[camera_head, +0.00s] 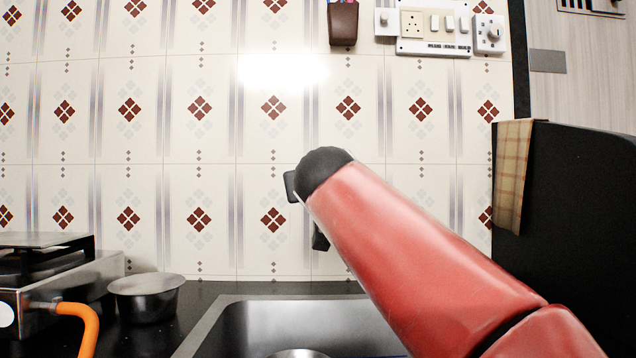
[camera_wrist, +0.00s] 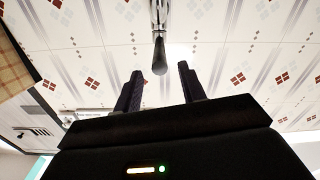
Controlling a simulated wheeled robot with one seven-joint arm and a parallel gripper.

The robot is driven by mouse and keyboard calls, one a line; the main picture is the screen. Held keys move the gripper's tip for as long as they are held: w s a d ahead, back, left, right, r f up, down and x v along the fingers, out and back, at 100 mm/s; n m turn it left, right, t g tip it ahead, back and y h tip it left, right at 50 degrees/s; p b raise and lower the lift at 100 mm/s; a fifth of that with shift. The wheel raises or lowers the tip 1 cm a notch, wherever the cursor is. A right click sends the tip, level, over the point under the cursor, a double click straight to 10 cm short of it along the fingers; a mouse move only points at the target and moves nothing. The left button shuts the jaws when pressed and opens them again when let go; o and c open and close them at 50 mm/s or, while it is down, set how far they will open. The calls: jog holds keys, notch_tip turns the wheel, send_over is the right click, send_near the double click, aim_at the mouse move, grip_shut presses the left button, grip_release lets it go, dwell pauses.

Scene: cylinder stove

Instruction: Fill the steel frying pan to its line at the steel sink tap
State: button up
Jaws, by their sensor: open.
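The steel sink (camera_head: 262,326) is at the bottom of the head view, partly cut off by the frame edge and covered on the right by my arm. A round metal rim (camera_head: 298,353) shows inside it at the very bottom; too little is visible to tell whether it is the frying pan. In the wrist view my gripper (camera_wrist: 158,82) is open and empty. A slim metal tap part (camera_wrist: 158,25) with a dark rounded end appears between and beyond the fingertips; I cannot tell whether they touch. My arm hides most of the gripper in the head view. No water shows.
A steel bowl-like pot (camera_head: 147,303) stands on the dark counter left of the sink. A stove (camera_head: 60,285) with an orange hose (camera_head: 82,325) is at far left. A black panel (camera_head: 570,220) with a checked cloth (camera_head: 513,175) stands right. The tiled wall is behind.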

jog(key=w+p, duration=0.2)
jog(key=w, duration=0.5)
jog(key=shift+w+p, duration=0.35)
jog(key=shift+p, duration=0.05)
jog(key=shift+c, duration=0.2)
grip_shut()
